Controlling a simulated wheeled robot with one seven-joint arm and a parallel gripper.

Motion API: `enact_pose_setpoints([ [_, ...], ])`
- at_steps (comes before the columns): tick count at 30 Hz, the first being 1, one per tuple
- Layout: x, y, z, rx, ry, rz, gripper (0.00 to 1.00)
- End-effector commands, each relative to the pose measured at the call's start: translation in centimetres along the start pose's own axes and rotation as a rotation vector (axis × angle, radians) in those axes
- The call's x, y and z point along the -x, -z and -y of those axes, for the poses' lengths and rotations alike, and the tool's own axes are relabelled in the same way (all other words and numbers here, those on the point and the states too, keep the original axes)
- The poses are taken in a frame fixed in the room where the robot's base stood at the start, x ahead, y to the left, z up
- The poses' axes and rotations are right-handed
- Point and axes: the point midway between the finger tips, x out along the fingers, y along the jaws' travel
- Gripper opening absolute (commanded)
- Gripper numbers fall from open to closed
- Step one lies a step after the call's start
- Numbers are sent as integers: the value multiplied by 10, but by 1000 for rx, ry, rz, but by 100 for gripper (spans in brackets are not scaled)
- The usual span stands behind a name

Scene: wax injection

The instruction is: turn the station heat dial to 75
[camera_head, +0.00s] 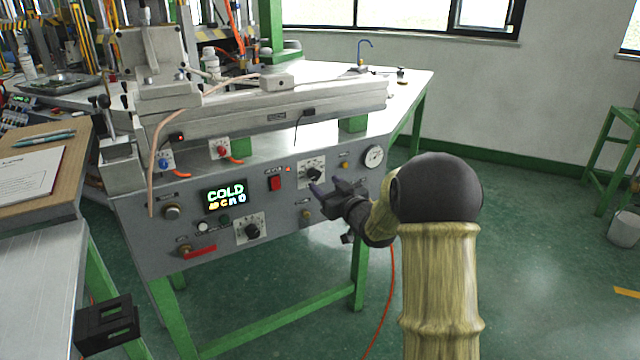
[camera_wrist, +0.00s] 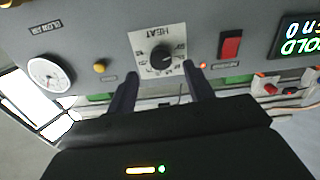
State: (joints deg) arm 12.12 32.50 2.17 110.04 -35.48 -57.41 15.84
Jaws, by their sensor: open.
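The heat dial (camera_head: 313,174) is a black knob on a white scale plate on the grey front panel. It also shows in the wrist view (camera_wrist: 162,59), upside down, with the word HEAT on its plate. The pointer's exact setting is too small to read. My gripper (camera_head: 318,188) is in front of the panel, just below the dial in the head view. In the wrist view my gripper (camera_wrist: 161,72) is open, its two dark fingers apart on either side of the dial plate. Whether the fingertips touch the panel cannot be told. The display (camera_head: 226,196) reads COLD.
A red switch (camera_head: 275,183) sits left of the dial. A yellow button (camera_head: 346,165) and a round gauge (camera_head: 374,156) lie to its right. A second black knob (camera_head: 251,231) is lower left on the panel.

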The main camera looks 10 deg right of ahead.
Motion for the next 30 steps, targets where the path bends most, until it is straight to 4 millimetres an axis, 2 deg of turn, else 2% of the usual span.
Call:
enact_pose_setpoints([
  [3, -19, -1, 1, -1, 1, -1, 52],
  [7, -32, -1, 1, 0, 1, 0, 52],
  [18, -39, 0, 0, -1, 0, 0, 52],
  [20, -39, 0, 0, -1, 0, 0, 44],
  [25, -39, 0, 0, -1, 0, 0, 11],
  [26, -39, 0, 0, -1, 0, 0, 7],
  [30, -39, 0, 0, -3, 0, 0, 7],
])
